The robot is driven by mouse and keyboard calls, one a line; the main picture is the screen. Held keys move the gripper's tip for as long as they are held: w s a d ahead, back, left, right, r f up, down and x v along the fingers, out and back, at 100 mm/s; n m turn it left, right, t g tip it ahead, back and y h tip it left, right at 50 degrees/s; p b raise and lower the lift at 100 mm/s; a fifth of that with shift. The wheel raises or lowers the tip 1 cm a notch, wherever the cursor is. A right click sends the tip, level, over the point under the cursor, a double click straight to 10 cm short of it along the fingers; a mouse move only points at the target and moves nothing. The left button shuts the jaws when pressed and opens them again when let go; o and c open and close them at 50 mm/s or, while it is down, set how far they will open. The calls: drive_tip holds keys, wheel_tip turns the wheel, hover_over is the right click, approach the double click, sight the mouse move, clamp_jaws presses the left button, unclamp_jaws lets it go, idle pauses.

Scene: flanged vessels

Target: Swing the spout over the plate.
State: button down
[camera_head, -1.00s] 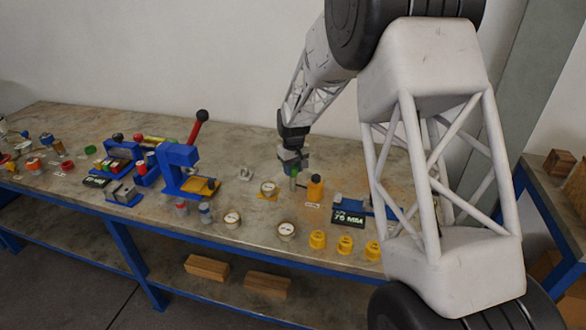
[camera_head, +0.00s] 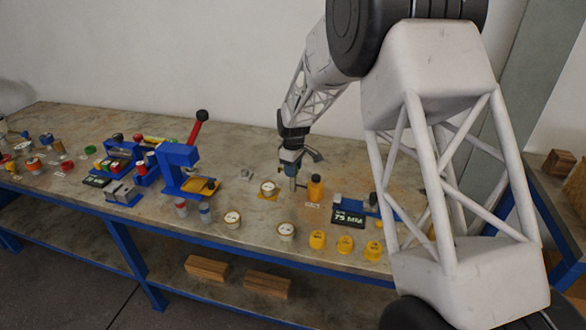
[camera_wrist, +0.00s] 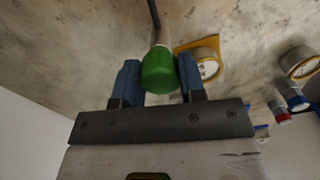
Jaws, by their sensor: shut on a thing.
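In the wrist view my gripper (camera_wrist: 160,78) is shut on a green cap or knob (camera_wrist: 159,70), one blue finger on each side. A pale post shows beyond the knob, with a dark thin rod (camera_wrist: 155,12), perhaps the spout, pointing away at the top. The yellow plate (camera_wrist: 182,46) lies beside the post, to the right, with a round white-faced vessel on it. In the head view my gripper (camera_head: 291,160) is above a grey post (camera_head: 292,184); the knob is hidden there. The plate (camera_head: 262,195) is left of the post. The spout's direction is unclear.
An orange bottle (camera_head: 315,188) stands close right of the post. A black 75 MM sign (camera_head: 348,218) and several yellow caps (camera_head: 344,244) are farther right. Round vessels (camera_head: 286,230) stand in front. A blue press (camera_head: 180,168) is left. Bench behind is mostly clear.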

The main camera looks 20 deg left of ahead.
drive_tip(key=n, duration=0.5)
drive_tip(key=shift+n, duration=0.3)
drive_tip(key=n, duration=0.4)
drive_tip(key=shift+n, duration=0.4)
drive_tip(key=c, duration=0.7)
unclamp_jaws()
drive_tip(key=shift+r, duration=0.1)
drive_tip(key=shift+r, duration=3.8)
